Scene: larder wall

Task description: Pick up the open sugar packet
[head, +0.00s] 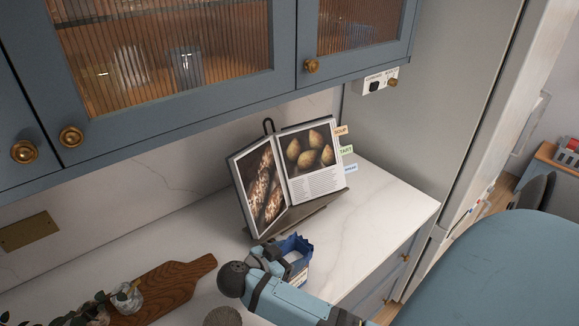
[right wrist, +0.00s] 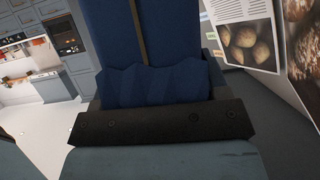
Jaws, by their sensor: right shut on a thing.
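The open sugar packet (head: 300,252) is blue with a jagged torn top and white showing inside. It is upright at the counter's right part, in front of the cookbook stand. My right gripper (head: 280,257) comes in from the lower right and is shut on the packet near its top. In the right wrist view the blue packet (right wrist: 152,87) fills the middle, against the dark finger bar (right wrist: 160,123). My left gripper is not in view.
An open cookbook (head: 318,165) on a stand is close behind the packet. A wooden board (head: 165,287) with a small plant pot (head: 127,299) lies to the left. Wall cabinets (head: 180,60) overhang the back. The marble counter (head: 385,205) is clear to the right.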

